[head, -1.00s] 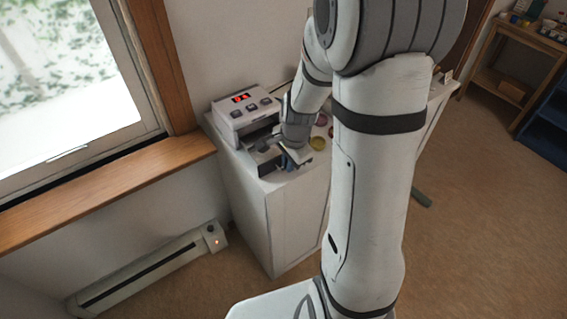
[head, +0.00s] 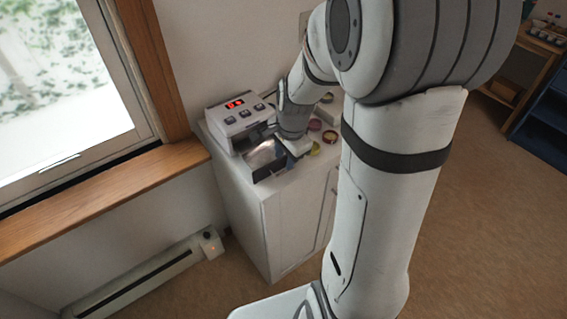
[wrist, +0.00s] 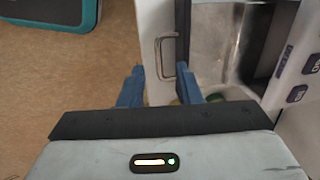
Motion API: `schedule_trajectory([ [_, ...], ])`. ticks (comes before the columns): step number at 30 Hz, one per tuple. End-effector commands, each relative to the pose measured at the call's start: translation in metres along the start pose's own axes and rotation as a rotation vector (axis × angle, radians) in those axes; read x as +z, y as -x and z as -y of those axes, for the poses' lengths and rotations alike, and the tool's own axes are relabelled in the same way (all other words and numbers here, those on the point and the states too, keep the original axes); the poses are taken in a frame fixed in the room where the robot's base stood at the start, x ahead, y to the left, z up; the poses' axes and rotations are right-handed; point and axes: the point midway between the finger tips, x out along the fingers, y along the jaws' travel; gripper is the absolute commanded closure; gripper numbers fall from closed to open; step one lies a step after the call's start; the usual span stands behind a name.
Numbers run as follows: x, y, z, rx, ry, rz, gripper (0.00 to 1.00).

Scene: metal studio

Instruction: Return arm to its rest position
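My gripper (head: 284,153) is at the end of my bent arm, over the top of a white cabinet (head: 290,228), just right of a white machine (head: 235,116) with a red display. In the wrist view my gripper (wrist: 159,88) shows two blue fingers standing well apart. No object is held between them. A cabinet door handle (wrist: 160,58) shows below and beyond the fingers. The machine's shiny metal tray (head: 265,157) lies left of the gripper, and it also shows in the wrist view (wrist: 222,42). The fingertips are partly hidden in the head view.
Small round coloured items, including a dark red one (head: 330,136) and a yellow-green one (head: 315,148), lie on the cabinet top close to my gripper. A window (head: 60,75), its wooden sill (head: 110,190) and a wall heater (head: 150,275) are left. Open floor (head: 470,220) lies right.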

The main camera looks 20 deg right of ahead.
Motion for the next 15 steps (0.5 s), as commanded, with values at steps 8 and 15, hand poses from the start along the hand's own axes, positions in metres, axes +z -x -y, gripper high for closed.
schedule_trajectory([
  [8,0.000,0.026,0.000,-0.001,0.000,-0.001,0.69],
  [15,0.000,0.026,-0.001,0.000,0.000,0.000,0.69],
])
